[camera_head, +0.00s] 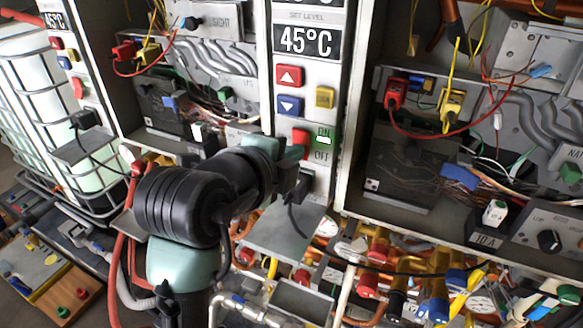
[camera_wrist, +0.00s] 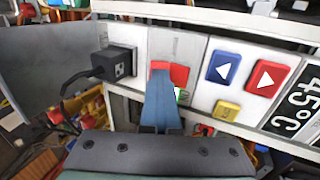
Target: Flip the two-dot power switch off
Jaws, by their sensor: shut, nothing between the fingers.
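The red power switch (camera_head: 301,143) is on the white panel below the 45°C display. Beside it are ON and OFF labels and a lit green-white indicator (camera_head: 324,140). The wrist view shows the red switch (camera_wrist: 178,72) partly covered by my gripper (camera_wrist: 161,78). My gripper is shut and empty, its tip overlapping the switch; whether it touches is unclear. A black plug (camera_wrist: 118,66) with small white marks sits left of the switch in the wrist view. I cannot clearly tell the dot marking. My arm hides part of the panel in the head view.
Blue (camera_head: 290,105) and red (camera_head: 289,76) arrow buttons and a yellow button (camera_head: 325,97) are near the switch. A grey plate (camera_head: 285,232) juts out below it. Open wired cabinets flank the panel, with pipes and valves below.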

